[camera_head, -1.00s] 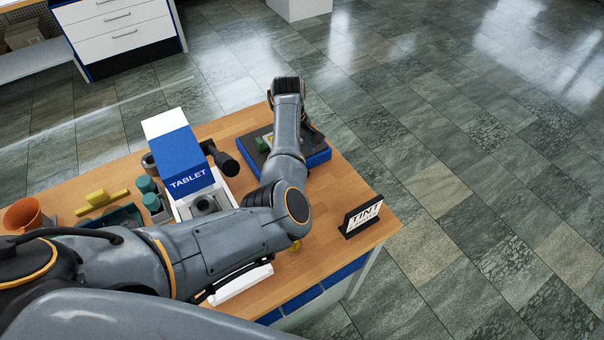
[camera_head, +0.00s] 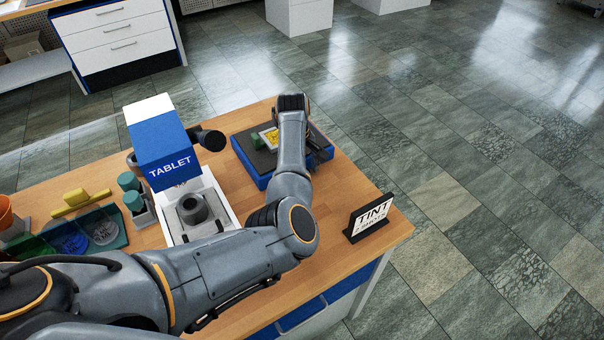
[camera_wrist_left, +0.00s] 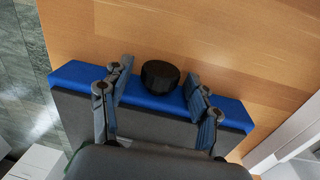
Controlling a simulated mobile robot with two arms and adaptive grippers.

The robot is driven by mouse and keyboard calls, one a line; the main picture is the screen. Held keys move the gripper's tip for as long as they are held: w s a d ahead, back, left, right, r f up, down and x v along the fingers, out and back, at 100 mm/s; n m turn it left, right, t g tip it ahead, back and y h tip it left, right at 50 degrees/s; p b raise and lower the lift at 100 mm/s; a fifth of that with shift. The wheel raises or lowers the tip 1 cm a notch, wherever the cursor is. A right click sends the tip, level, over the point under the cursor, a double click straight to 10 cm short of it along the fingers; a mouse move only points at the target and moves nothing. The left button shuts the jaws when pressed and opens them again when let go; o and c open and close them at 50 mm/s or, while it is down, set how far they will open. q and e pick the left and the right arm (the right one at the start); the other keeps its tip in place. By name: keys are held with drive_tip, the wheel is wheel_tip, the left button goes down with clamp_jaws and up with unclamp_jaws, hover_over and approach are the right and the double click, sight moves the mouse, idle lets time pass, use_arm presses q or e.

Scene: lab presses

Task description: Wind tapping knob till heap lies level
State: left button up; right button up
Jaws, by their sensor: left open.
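A round black knob (camera_wrist_left: 160,77) shows in the left wrist view at the edge of a blue and dark grey unit (camera_wrist_left: 75,75). I take it to be the tapping knob. My left gripper (camera_wrist_left: 157,88) is open, one finger on each side of the knob, with gaps visible. In the head view the unit (camera_head: 248,167) sits at the far part of the bench, and my left gripper (camera_head: 314,152) is over its right side, partly hidden by my arm. A small yellow patch, likely the heap (camera_head: 270,138), lies on the unit beside a green block (camera_head: 257,143). Its levelness is unclear. My right gripper is not in view.
A blue and white TABLET machine (camera_head: 165,150) with a dark cylinder (camera_head: 210,140) stands left of the unit. A TINT sign (camera_head: 370,218) stands near the right bench edge. Green-capped bottles (camera_head: 132,190) and colored trays (camera_head: 70,240) are at left.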

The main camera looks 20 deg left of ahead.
use_arm(q)
drive_tip(key=c, duration=1.2)
drive_tip(key=shift+o, duration=0.2)
drive_tip(key=shift+d+g, duration=0.1)
drive_tip(key=shift+g, duration=0.2)
drive_tip(key=shift+w+f+g+y+b, duration=0.15)
drive_tip(key=shift+g+y+b, duration=0.3)
drive_tip(key=shift+b, duration=0.25)
drive_tip(key=g+y+b, duration=0.1)
drive_tip(key=b, duration=0.3)
drive_tip(key=shift+d+f+g+y, duration=0.1)
drive_tip(key=shift+g+y, duration=0.15)
drive_tip(key=shift+b, duration=0.65)
drive_tip(key=shift+r, duration=0.25)
